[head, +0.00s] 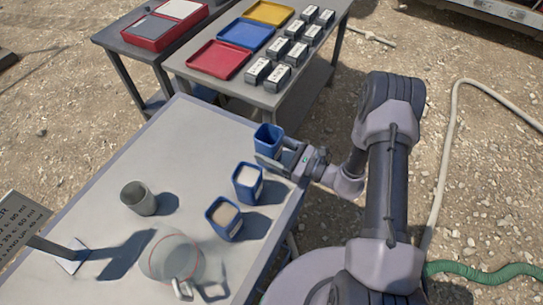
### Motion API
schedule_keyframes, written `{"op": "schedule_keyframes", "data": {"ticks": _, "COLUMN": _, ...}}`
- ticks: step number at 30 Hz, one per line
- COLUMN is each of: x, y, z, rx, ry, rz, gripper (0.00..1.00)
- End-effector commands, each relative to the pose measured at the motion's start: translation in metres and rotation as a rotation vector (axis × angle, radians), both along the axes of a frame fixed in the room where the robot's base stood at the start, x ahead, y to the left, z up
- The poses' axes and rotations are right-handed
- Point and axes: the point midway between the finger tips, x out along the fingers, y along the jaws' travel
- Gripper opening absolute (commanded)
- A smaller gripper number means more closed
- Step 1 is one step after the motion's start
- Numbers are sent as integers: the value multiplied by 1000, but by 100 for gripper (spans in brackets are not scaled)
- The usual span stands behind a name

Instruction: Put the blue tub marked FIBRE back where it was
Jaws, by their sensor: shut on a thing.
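A blue tub (267,141) is in my gripper (278,160), at the far right edge of the grey table (180,130). The jaws are shut on it and it looks upright. I cannot tell whether its base touches the table, and no marking on it can be read. Two more blue tubs stand on the table nearer to me: one (247,185) with pale contents, and one (223,221) with tan contents. Which tub is FIBRE cannot be told from this view.
A grey cup (138,197), a clear round jug (172,258) and a sign on a stand (22,222) are on the near table. Behind, another table (222,88) holds red, blue and yellow trays and several labelled blocks. A hose lies at right.

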Motion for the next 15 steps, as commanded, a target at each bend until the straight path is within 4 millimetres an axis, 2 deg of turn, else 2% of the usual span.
{"op": "schedule_keyframes", "data": {"ticks": 5, "x": 0, "y": 0, "z": -34, "rx": 1, "ry": 2, "rz": -1, "gripper": 0}}
{"op": "schedule_keyframes", "data": {"ticks": 15, "x": 0, "y": 0, "z": -37, "rx": 0, "ry": 0, "rz": -2, "gripper": 0}}
